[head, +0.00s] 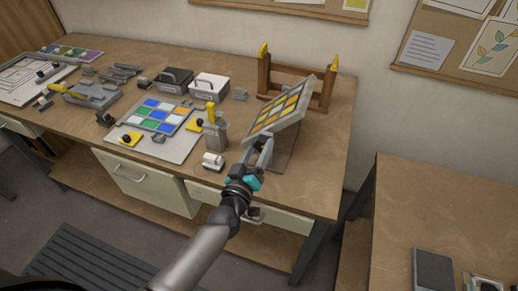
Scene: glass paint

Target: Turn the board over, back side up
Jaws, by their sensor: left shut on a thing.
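The board (282,108) is a pale, thick-edged panel with a grid of yellow, orange and white panes. It is tilted over the right part of the workbench, with its coloured face showing. My left gripper (263,148) is shut on the board at its lower near edge. The board's back is hidden, and I cannot tell whether any edge touches the bench. My right gripper is not in view.
A wooden rack with yellow-tipped posts (325,91) stands close behind the board. Left of it are a grey holder (215,132), a white roll (213,161) and a flat sheet with a coloured grid (180,149). The workbench's (318,182) front right corner is clear.

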